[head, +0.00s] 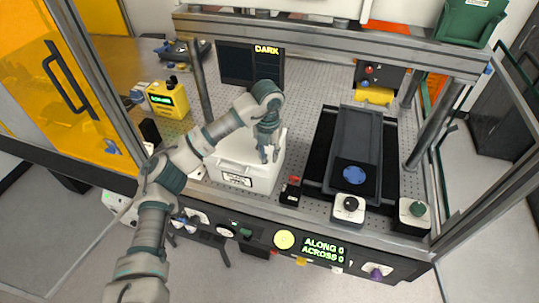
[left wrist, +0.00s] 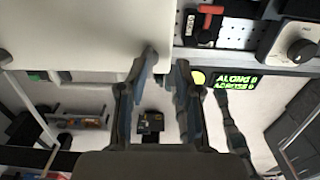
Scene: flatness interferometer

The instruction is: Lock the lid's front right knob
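The white box with its pale lid (head: 240,172) stands on the perforated bench, left of the dark slide unit. Its lid also shows in the left wrist view (left wrist: 70,35) as a broad pale surface. My left gripper (head: 269,156) points down over the right part of the lid. In the left wrist view the two fingers (left wrist: 166,62) stand apart at the lid's right front corner, with nothing visible between them. I cannot make out the front right knob in either view; the gripper may hide it. My right gripper is not in view.
A small black device with a red handle (head: 291,191) stands close right of the box. A frame beam (head: 330,38) crosses behind; the front panel (head: 322,249) runs below.

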